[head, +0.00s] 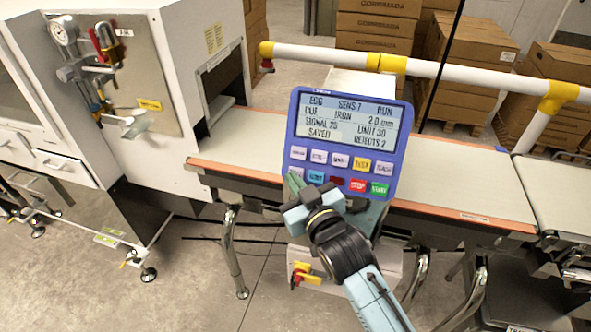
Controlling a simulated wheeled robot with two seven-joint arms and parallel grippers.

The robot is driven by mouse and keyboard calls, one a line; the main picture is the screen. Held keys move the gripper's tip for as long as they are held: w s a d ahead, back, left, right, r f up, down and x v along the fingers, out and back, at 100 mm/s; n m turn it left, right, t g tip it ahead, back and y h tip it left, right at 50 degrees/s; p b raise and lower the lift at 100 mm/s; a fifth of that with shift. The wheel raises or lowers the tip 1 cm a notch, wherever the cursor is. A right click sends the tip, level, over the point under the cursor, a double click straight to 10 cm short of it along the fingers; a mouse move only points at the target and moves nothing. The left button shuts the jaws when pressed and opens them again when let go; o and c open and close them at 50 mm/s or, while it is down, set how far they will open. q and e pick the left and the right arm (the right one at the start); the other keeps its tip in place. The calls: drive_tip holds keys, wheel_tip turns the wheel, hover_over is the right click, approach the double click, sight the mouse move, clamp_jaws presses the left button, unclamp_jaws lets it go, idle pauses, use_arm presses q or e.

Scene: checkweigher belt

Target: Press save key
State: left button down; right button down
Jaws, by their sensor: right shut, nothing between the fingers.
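The blue control panel (292,128) stands over the belt, with a lit screen (348,120) reading "SAVED" at lower left, "RUN" at upper right and "REJECTS 2". Two rows of keys lie below the screen: pale ones and a yellow one (362,165) on top, then a blue key (316,177), a dark red key, a red STOP key (358,185) and a green START key (380,188). The small labels are too blurred to tell which is the save key. My right gripper (294,184) is shut and empty, its tips at the panel's lower-left keys, partly covering that corner. Contact is unclear. My left gripper is out of view.
The conveyor belt (241,151) runs behind the panel. A white-and-yellow guard rail (325,55) crosses behind it. A white machine cabinet (180,50) with a gauge and padlock stands at left. Cardboard boxes (375,25) are stacked at the back.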

drive_tip(key=shift+s+a+r+p, duration=0.25)
drive_tip(key=shift+s+r+p, duration=0.1)
drive_tip(key=shift+s+p, duration=0.3)
drive_tip(key=shift+s+a+r+p, duration=0.2)
drive_tip(key=shift+s+r+p, duration=0.2)
drive_tip(key=shift+s+p, duration=0.3)
drive_tip(key=shift+s+a+r+p, duration=0.3)
drive_tip(key=shift+s+p, duration=0.2)
drive_tip(key=shift+s, duration=0.25)
drive_tip(key=shift+r, duration=0.1)
drive_tip(key=s+r+p, duration=0.1)
drive_tip(key=s+a+p, duration=0.1)
drive_tip(key=s+p, duration=0.1)
drive_tip(key=s+r+p, duration=0.1)
drive_tip(key=s, duration=0.1)
drive_tip(key=shift+a+r, duration=0.25)
drive_tip(key=shift+r, duration=0.05)
